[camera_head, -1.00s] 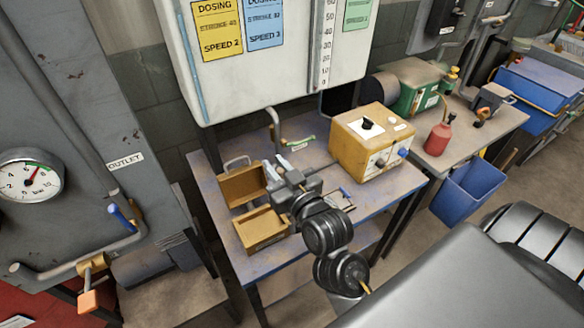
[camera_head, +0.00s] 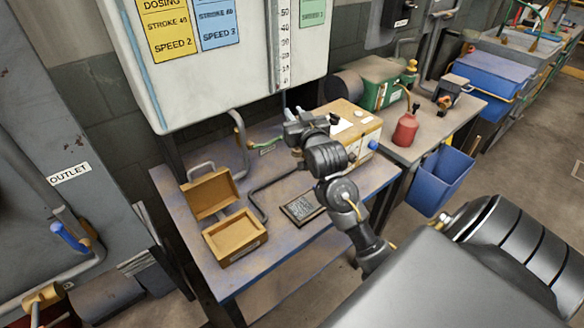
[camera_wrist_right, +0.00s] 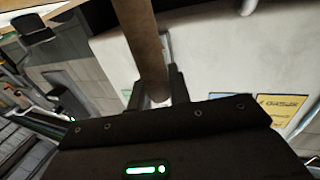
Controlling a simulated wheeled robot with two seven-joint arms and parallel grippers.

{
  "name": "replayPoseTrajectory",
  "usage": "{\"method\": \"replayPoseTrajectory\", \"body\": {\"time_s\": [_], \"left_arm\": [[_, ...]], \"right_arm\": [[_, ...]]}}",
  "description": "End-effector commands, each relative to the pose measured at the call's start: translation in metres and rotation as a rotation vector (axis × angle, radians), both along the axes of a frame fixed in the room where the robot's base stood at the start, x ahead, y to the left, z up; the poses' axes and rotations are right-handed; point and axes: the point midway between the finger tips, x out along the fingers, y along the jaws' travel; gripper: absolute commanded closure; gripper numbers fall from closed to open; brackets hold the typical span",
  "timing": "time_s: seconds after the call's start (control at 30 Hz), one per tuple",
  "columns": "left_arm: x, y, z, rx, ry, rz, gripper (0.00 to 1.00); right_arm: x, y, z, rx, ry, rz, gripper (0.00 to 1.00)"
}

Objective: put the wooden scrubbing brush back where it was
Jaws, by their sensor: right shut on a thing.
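My right gripper (camera_head: 296,122) is over the back of the workbench, in front of the yellow box. In the right wrist view it (camera_wrist_right: 153,90) is shut on a tan wooden handle, which I take to be the wooden scrubbing brush (camera_wrist_right: 141,38). The handle runs up out of that picture, so the brush's other end is not seen. In the head view the brush cannot be made out behind the gripper and arm. My left gripper is not in view.
The workbench (camera_head: 205,255) bears an open brown box (camera_head: 233,237), a bent grey pipe and a dark flat plate (camera_head: 302,207). The yellow box (camera_head: 350,122) stands at the bench's right. A red bottle (camera_head: 405,130) and green box are beyond. A white dosing tank hangs above.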

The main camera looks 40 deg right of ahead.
Motion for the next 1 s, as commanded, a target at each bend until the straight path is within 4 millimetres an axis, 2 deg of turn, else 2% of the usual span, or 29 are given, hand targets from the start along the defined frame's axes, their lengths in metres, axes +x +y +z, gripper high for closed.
{"method": "replayPoseTrajectory", "body": {"time_s": [0.17,0.3,0.5,0.67,0.83,1.0], "left_arm": [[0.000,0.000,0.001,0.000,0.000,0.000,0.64],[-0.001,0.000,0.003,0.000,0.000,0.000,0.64],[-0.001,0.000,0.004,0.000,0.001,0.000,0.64],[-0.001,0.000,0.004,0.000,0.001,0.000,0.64],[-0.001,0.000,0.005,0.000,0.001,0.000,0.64],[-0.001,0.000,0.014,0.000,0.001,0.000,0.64]], "right_arm": [[-0.001,0.000,-0.040,0.002,0.010,0.000,1.00],[-0.001,0.000,-0.079,0.002,0.010,0.000,1.00],[-0.001,0.001,-0.120,0.002,0.005,0.001,1.00],[-0.001,0.001,-0.134,0.001,0.002,0.001,1.00],[0.001,0.000,-0.134,0.000,0.001,0.001,1.00],[0.026,-0.009,-0.131,-0.002,0.001,0.000,1.00]]}}
